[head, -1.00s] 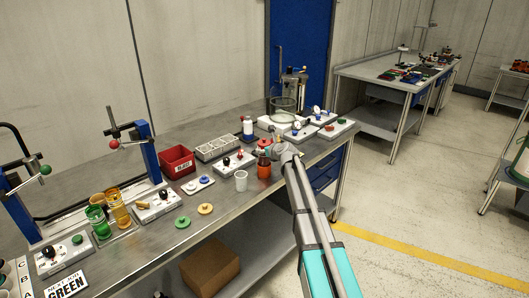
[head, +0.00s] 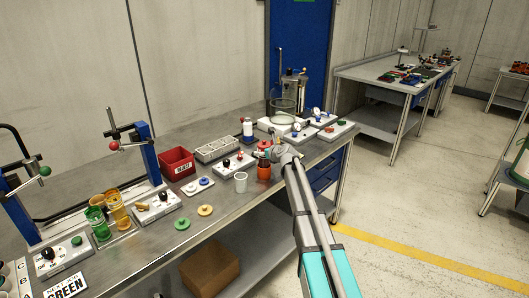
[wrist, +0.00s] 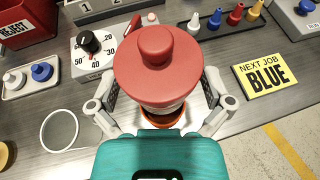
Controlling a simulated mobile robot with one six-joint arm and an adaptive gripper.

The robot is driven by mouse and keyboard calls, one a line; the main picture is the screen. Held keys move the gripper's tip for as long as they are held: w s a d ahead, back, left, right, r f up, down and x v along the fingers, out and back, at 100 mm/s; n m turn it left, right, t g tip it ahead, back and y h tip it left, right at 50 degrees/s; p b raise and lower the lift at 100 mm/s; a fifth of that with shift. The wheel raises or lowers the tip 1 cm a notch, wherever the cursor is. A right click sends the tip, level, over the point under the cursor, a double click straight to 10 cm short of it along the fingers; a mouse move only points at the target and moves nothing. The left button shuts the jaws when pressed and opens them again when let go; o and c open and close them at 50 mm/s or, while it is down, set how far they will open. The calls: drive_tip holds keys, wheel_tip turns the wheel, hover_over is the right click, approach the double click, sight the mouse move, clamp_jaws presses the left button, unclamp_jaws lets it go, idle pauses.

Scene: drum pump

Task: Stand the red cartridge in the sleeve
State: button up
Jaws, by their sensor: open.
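The red cartridge has a round red top with a knob (wrist: 157,65), filling the middle of the wrist view. It is upright, with a pale band under the red top. An orange-red sleeve (head: 264,173) is directly below it in the head view, and its orange rim (wrist: 163,122) shows beneath the cartridge in the wrist view. How deep the cartridge sits is hidden. My gripper (wrist: 158,108) is open, with one finger on each side of the cartridge below the red top.
A clear cup (wrist: 60,130) stands left of the cartridge. A dial block (wrist: 98,45) is behind it. A yellow NEXT JOB BLUE sign (wrist: 267,74) and a rack of coloured pegs (wrist: 228,18) are at right. A red REJECT bin (head: 177,163) stands farther left.

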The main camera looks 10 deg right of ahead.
drive_tip(key=shift+r, duration=0.15)
drive_tip(key=shift+s+r, duration=0.1)
drive_tip(key=shift+s, duration=0.1)
drive_tip(key=p+v, duration=0.4)
drive_tip(key=v, duration=0.7)
drive_tip(key=shift+s+d+p, duration=0.2)
drive_tip(key=shift+s+p, duration=0.1)
drive_tip(key=shift+p, duration=0.05)
